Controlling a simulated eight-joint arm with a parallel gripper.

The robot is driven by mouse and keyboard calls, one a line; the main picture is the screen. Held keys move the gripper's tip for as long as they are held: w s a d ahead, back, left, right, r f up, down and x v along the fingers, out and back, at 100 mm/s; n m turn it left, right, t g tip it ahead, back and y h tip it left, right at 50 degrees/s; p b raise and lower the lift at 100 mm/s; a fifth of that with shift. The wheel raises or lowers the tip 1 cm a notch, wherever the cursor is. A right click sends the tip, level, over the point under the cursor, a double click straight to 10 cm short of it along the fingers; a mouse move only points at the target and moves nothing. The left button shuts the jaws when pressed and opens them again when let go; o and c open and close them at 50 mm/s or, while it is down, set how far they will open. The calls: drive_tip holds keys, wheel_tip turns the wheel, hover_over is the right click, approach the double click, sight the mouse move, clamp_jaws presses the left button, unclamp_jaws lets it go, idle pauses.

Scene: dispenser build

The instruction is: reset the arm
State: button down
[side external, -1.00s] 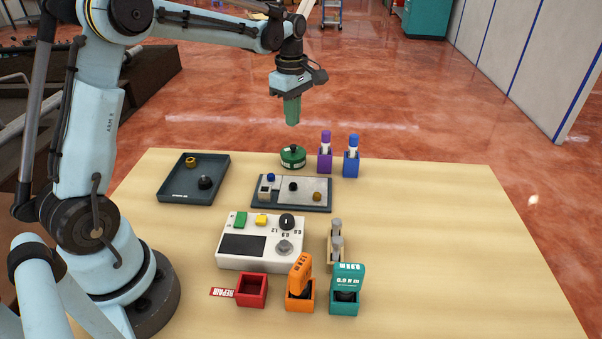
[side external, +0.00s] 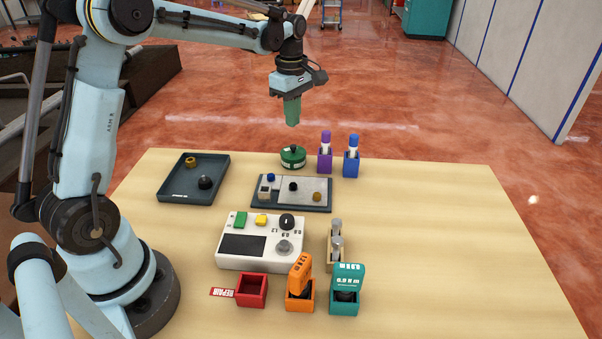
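My gripper (side external: 292,110) hangs above the far edge of the table, with green fingers pointing down. It is high above the table and touches nothing. The fingers show as one tapered green shape, so I cannot tell whether they are open or shut. The green round container (side external: 293,158) with a black knob stands on the table below my gripper.
A dark tray (side external: 165,187) and a parts plate (side external: 260,205) lie on the table (side external: 440,240). A white device (side external: 226,258), purple holder (side external: 325,163), blue holder (side external: 351,166), red bin (side external: 251,303), orange bin (side external: 300,304) and teal bin (side external: 344,309) stand around. The table's right side is clear.

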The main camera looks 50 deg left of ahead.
sight(293, 145)
drive_tip(key=shift+f, duration=0.25)
drive_tip(key=shift+f, duration=0.7)
drive_tip(key=shift+f, duration=0.65)
drive_tip(key=shift+f, duration=0.35)
drive_tip(key=shift+f, duration=0.7)
drive_tip(key=shift+f, duration=0.25)
drive_tip(key=shift+r, duration=0.1)
wheel_tip(293, 145, up, 7)
idle(0.7)
